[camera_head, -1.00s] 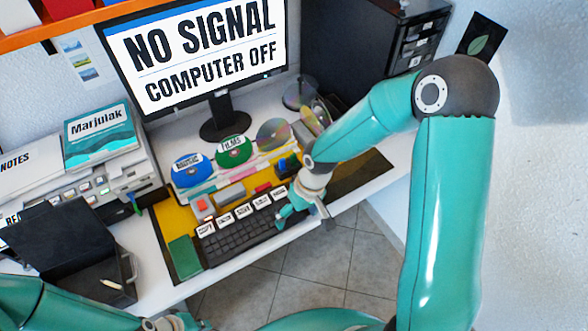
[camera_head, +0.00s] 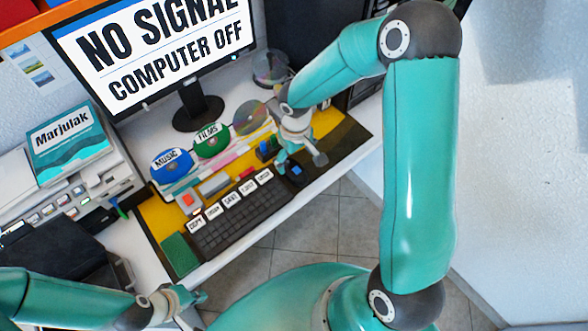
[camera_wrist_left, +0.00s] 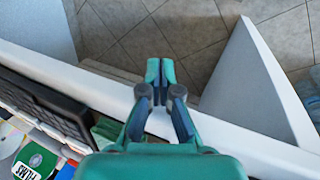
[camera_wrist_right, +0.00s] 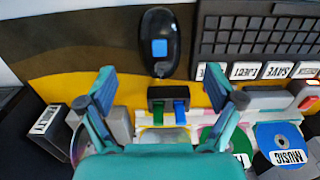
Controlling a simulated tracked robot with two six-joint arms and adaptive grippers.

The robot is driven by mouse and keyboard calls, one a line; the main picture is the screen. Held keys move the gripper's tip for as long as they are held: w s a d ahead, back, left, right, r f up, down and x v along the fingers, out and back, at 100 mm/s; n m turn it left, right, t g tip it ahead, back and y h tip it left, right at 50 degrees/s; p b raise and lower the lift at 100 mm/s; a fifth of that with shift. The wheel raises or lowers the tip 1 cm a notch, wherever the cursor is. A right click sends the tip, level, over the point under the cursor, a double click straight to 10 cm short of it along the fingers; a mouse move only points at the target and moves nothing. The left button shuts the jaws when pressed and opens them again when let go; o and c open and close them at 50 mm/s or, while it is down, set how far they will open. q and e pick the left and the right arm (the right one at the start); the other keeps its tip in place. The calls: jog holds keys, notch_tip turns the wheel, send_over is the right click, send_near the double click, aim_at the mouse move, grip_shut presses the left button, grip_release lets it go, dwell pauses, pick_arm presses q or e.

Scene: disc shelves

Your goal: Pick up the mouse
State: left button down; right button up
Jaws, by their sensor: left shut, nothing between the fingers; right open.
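The mouse is black with a blue square on top. It lies on the desk mat just right of the keyboard in the head view (camera_head: 296,171), partly hidden by my right gripper. The right wrist view shows it whole (camera_wrist_right: 159,48), centred just beyond the fingertips. My right gripper (camera_wrist_right: 160,82) is open and empty, with its fingers spread wider than the mouse and apart from it. My left gripper (camera_wrist_left: 160,72) is shut and empty over the desk's front edge, and shows at the bottom left of the head view (camera_head: 199,297).
The keyboard (camera_head: 240,218) with labelled keys lies left of the mouse. A small black holder with blue and green blocks (camera_wrist_right: 168,98) stands behind the mouse. Labelled discs (camera_head: 212,140) stand on a rack further back. The mat right of the mouse (camera_head: 343,143) is clear.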

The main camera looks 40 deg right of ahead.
aim_at(296, 169)
jog(key=shift+s+f+p, duration=0.1)
jog(key=shift+f+p, duration=0.35)
jog(key=shift+f, duration=2.65)
jog(key=c, duration=1.3)
